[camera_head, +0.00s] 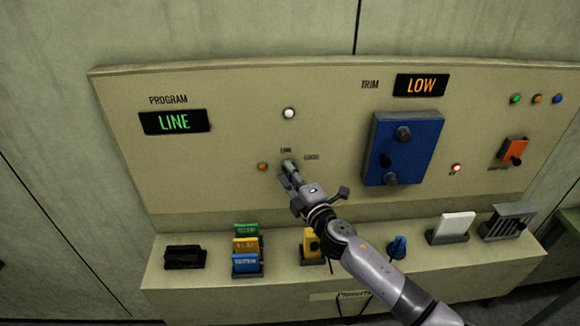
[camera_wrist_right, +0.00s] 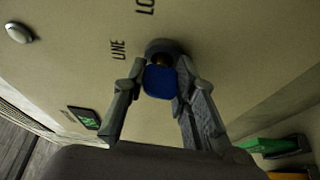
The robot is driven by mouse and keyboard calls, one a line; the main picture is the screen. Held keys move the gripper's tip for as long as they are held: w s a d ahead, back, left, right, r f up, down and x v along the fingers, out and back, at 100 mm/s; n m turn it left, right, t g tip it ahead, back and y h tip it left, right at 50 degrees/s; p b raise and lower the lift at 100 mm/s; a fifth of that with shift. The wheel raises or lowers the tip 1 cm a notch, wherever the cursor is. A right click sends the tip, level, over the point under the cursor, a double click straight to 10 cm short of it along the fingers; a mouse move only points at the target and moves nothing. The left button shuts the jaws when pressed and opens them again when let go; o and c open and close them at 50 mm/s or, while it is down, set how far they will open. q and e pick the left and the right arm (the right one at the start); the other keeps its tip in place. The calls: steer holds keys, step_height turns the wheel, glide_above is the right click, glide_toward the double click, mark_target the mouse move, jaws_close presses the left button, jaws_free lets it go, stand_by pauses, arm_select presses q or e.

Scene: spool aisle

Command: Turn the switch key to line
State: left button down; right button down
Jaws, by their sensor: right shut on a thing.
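The switch key shows its blue head (camera_wrist_right: 160,82) in the right wrist view, in front of a dark round switch (camera_wrist_right: 163,47) on the beige panel. My right gripper (camera_wrist_right: 160,88) is shut on the key, with one finger on each side of its head. In the head view my right gripper (camera_head: 288,171) covers most of the switch, just below the LINE label (camera_head: 286,150) and left of a second label (camera_head: 311,156). Which label the key points to is hidden. The program display (camera_head: 174,122) reads LINE in green. My left gripper is not in view.
A blue block with dark knobs (camera_head: 408,145) stands out right of the switch. Colored cards (camera_head: 246,245), a yellow item (camera_head: 311,243), a blue item (camera_head: 397,247) and a white plate (camera_head: 457,225) stand on the ledge below. The TRIM display (camera_head: 421,85) reads LOW.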

steer(key=shift+n+p, duration=0.3)
steer(key=shift+n, duration=0.2)
steer(key=c, duration=1.3)
jaws_free()
steer(key=shift+s+d, duration=0.1)
steer(key=shift+s, duration=0.05)
steer(key=v, duration=1.1)
steer(key=shift+s+d+r, duration=0.15)
steer(key=shift+s, duration=0.15)
